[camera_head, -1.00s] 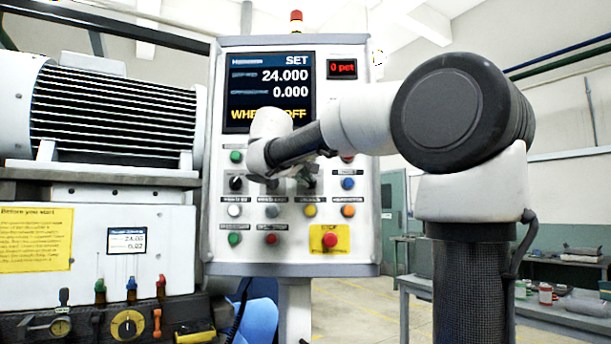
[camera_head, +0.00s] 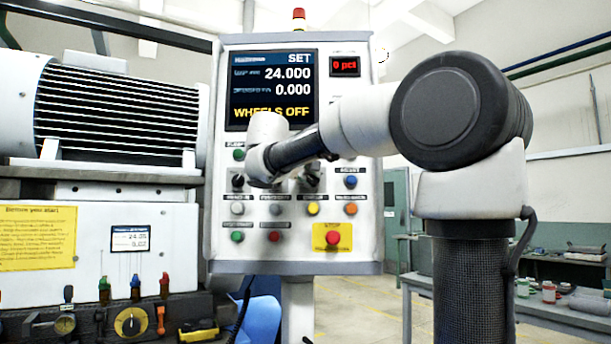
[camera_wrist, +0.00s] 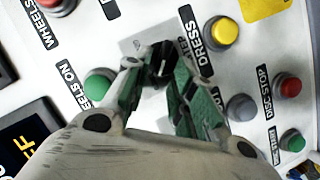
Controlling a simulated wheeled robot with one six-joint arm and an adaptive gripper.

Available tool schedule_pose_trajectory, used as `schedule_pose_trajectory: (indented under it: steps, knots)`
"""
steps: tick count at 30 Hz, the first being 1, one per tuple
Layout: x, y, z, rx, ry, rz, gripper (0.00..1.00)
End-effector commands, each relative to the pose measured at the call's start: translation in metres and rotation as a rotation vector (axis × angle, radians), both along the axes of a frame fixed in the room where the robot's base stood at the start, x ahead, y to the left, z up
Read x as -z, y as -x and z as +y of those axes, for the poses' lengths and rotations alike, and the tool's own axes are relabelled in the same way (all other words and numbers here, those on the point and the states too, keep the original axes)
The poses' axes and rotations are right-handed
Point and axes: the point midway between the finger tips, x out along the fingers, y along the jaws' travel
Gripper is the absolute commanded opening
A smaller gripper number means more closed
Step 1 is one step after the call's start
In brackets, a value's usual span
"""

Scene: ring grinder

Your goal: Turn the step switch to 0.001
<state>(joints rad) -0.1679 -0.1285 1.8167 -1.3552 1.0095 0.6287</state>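The step switch (camera_wrist: 161,64) is a small black knob on the grey-white panel in the wrist view, its label partly covered by a finger. My gripper (camera_wrist: 160,72) has its two green-padded fingers on either side of this knob, tips close to the panel. The gap is about as wide as the knob; I cannot tell whether both fingers press on it. In the head view my forearm and wrist hide part of the control panel (camera_head: 365,225), and the gripper (camera_head: 298,178) is small and unclear at the knob row. The value the knob points to is not readable.
A yellow button (camera_wrist: 222,32) marked DRESS and a green button (camera_wrist: 100,84) marked WHEELS ON flank the knob. A red stop button (camera_head: 333,238) sits low on the panel. The screen (camera_head: 271,90) reads SET, 24.000, 0.000, WHEELS OFF. The grinder (camera_head: 115,110) stands left.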

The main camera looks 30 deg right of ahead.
Motion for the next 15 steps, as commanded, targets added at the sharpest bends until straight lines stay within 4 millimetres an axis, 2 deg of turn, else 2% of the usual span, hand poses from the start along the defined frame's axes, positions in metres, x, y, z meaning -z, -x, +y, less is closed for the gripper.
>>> schedule_pose_trajectory:
  steps: [10,15]
  knots:
    - [-0.001,0.002,0.002,0.0,-0.001,-0.002,0.31]
    - [-0.008,0.016,0.02,-0.005,-0.001,-0.003,0.31]
